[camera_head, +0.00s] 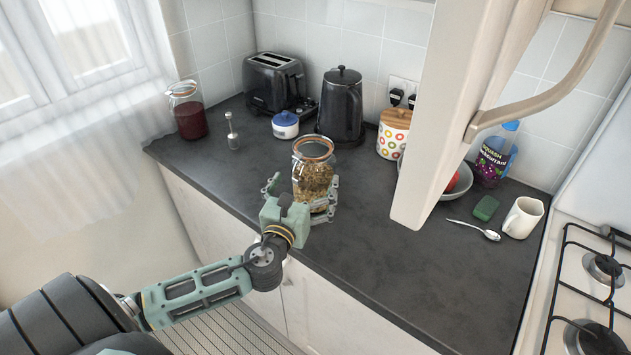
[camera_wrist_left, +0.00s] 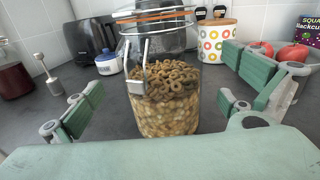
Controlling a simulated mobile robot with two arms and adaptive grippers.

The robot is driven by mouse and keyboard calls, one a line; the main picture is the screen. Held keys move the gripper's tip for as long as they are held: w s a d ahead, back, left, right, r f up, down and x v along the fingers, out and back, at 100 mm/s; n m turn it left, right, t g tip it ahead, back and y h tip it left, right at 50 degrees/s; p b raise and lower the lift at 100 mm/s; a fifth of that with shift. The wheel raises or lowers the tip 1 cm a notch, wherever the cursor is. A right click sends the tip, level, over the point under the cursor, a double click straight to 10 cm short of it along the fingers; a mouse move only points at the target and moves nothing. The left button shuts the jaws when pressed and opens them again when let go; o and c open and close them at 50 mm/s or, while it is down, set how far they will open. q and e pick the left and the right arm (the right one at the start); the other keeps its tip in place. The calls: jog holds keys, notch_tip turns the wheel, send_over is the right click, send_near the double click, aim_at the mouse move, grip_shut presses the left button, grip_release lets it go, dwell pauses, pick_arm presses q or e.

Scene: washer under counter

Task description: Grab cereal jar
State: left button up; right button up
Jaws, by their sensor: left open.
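The cereal jar (camera_head: 313,174) is a clear glass jar with an orange-sealed clip lid, filled with ring-shaped cereal. It stands upright on the dark counter near the front edge. My left gripper (camera_head: 302,198) is open at the jar, with a finger on either side of it. In the left wrist view the jar (camera_wrist_left: 168,85) stands between the spread fingers of my left gripper (camera_wrist_left: 170,105), with gaps visible on both sides. The jar's lower back side is hidden. My right gripper is not in view.
Behind the jar stand a black kettle (camera_head: 341,108), a toaster (camera_head: 275,82) and a small blue-lidded pot (camera_head: 285,125). A red-filled jar (camera_head: 188,112) is at the left. An open cabinet door (camera_head: 455,110) hangs over the counter to the right.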

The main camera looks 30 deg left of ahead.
pick_arm(q)
jog(key=x, duration=0.1)
jog(key=p+x, duration=0.1)
jog(key=x, duration=0.1)
jog(key=shift+r, duration=0.4)
jog(key=shift+w+a+f+p, duration=0.15)
jog(key=shift+w, duration=0.4)
jog(key=shift+w+a+f+p, duration=0.15)
jog(key=shift+w, duration=0.55)
jog(key=c, duration=2)
jog(key=shift+a+r, duration=0.1)
jog(key=shift+r, duration=0.1)
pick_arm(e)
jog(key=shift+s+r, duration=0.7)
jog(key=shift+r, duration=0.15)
